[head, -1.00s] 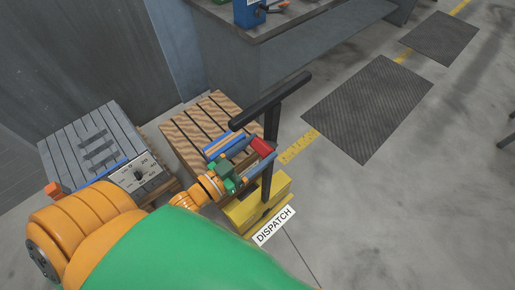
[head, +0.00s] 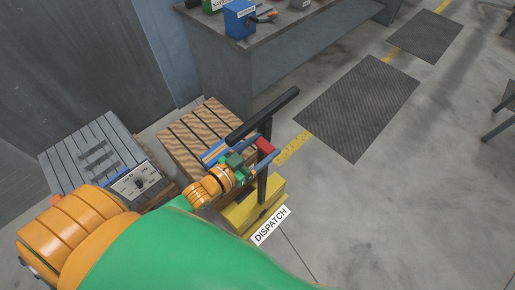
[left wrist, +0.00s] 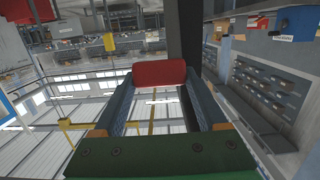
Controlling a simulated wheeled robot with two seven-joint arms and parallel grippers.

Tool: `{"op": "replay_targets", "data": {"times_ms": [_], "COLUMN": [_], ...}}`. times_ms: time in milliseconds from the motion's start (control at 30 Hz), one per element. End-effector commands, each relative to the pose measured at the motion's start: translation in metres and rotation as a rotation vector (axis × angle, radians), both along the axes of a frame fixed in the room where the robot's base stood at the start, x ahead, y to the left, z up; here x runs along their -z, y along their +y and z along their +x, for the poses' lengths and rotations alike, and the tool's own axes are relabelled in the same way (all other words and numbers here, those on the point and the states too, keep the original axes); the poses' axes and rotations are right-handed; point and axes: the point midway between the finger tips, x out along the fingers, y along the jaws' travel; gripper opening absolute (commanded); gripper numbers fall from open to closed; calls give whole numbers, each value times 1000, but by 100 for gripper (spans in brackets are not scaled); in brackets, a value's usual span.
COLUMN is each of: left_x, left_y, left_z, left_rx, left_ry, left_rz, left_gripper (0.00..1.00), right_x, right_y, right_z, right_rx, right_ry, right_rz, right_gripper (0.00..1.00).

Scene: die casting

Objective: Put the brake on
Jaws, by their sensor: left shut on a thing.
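The red brake piece (head: 265,146) is small and sits beside the black upright post (head: 263,185) of the yellow dispatch cart (head: 240,214). My left gripper (head: 262,153) is shut on the red piece, just below the black handle bar (head: 262,115). In the left wrist view the red piece (left wrist: 159,73) lies between the blue-grey fingertips, with the dark post (left wrist: 186,40) close behind it. How the red piece joins the cart is hidden. My right gripper is not in view.
A slatted wooden pallet (head: 190,135) is beside the post. A grey slatted pallet with a dial panel (head: 136,183) stands at the left. A grey workbench (head: 270,62) is behind. Dark floor mats (head: 358,106) and open floor lie to the right.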

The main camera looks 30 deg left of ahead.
Motion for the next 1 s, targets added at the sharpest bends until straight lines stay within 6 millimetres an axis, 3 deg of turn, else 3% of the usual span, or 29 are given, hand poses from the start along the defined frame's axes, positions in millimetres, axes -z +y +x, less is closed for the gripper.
{"op": "replay_targets", "data": {"times_ms": [133, 167, 233, 267, 533, 833, 1000], "left_x": [-4, -4, -4, -3, -2, -6, -10], "left_y": [0, 0, 0, 0, 1, 18, 23], "left_z": [1, 1, 1, 1, -4, -50, -64], "left_rx": [0, 0, 0, 0, 1, 1, 1], "left_ry": [-14, -14, -13, -12, -7, -5, -8], "left_rz": [-4, -4, -5, -4, -3, -2, -3], "left_gripper": [0, 77, 96, 100, 100, 100, 100], "right_x": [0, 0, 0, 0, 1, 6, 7], "right_y": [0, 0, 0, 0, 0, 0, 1], "right_z": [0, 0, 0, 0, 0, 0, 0], "right_rx": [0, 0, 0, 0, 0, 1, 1], "right_ry": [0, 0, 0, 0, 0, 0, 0], "right_rz": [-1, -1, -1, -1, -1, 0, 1], "right_gripper": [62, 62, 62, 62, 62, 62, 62]}}
